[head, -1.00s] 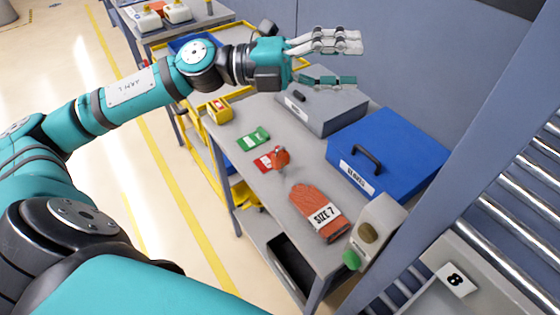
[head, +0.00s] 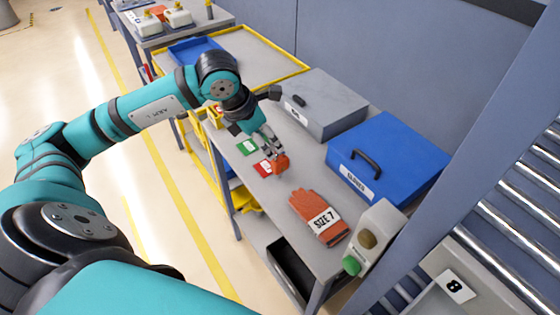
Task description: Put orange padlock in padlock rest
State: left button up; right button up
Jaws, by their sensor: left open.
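The orange padlock (head: 281,164) is on the grey table (head: 283,188), at the right edge of a red card. My left gripper (head: 271,150) points down at it from above and behind, with its fingers apart. The fingertips overlap the top of the padlock in the picture, and I cannot tell whether they touch it. The fingers hide part of the padlock. I cannot make out a padlock rest for certain. My right gripper is not in view.
A red card (head: 264,168) and a green card (head: 247,147) lie left of the padlock. An orange glove pack (head: 318,217) lies in front. A grey box (head: 322,103) and a blue box (head: 392,155) stand behind. A grey box with a green button (head: 372,240) stands at the right.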

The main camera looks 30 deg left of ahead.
aim_at(278, 159)
pick_arm(q)
jog(key=p+x, duration=0.1)
jog(key=x, duration=0.5)
jog(key=shift+w+d, duration=0.1)
jog(key=shift+w+f+p, duration=0.1)
jog(key=shift+f+p, duration=0.15)
jog(key=shift+p, duration=0.3)
jog(key=p+x, duration=0.2)
jog(key=x, duration=0.1)
jog(key=shift+w+d+f, duration=0.1)
jog(key=shift+f, duration=0.2)
jog(key=shift+w+f, duration=0.2)
jog(key=shift+f, duration=0.35)
grip_shut()
